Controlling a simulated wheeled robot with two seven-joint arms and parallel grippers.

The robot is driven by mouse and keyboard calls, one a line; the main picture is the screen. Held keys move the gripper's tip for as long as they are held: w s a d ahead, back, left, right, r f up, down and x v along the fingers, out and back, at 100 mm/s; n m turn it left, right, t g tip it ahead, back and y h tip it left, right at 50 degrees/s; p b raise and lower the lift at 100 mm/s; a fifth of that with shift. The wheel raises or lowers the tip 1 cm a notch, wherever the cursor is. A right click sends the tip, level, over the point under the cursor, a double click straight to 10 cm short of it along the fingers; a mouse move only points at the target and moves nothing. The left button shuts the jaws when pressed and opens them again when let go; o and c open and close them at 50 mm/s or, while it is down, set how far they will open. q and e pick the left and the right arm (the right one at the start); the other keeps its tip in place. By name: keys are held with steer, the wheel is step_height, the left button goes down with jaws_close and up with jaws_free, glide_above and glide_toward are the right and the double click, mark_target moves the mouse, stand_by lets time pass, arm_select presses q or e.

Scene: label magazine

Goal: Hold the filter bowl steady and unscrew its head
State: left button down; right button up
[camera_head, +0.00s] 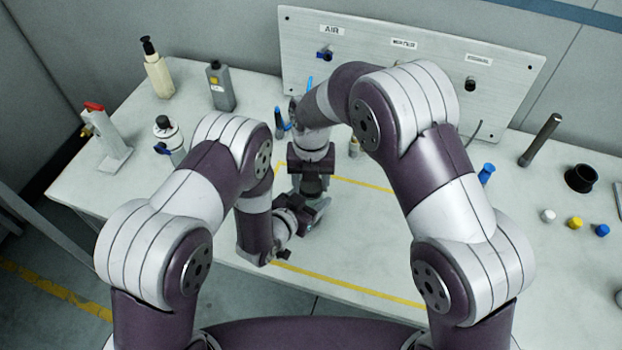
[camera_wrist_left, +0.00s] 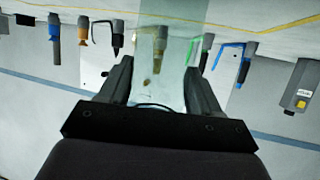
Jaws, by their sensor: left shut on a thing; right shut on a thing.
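The filter bowl (camera_wrist_left: 176,75) is a clear, faintly green body in the left wrist view, standing between my left fingers (camera_wrist_left: 158,88). My left gripper (camera_head: 312,208) is shut on it, low over the yellow-marked area in the head view. My right gripper (camera_head: 312,182) comes down from above, directly over the left one, and is shut on a dark part that I take to be the filter head. The grippers and arms hide most of the filter in the head view, so I cannot tell how far the head is turned.
A panel (camera_head: 430,85) labelled AIR, WATER and SIGNAL stands at the back. A cream bottle (camera_head: 158,75), a grey bottle (camera_head: 220,88) and a red-topped fixture (camera_head: 108,140) stand left. A black cup (camera_head: 580,178) and blue cap (camera_head: 603,230) are right.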

steer(key=n, duration=0.3)
steer(key=shift+n, duration=0.4)
steer(key=o, duration=1.2)
steer(key=shift+c, duration=0.2)
steer(key=shift+r, duration=0.1)
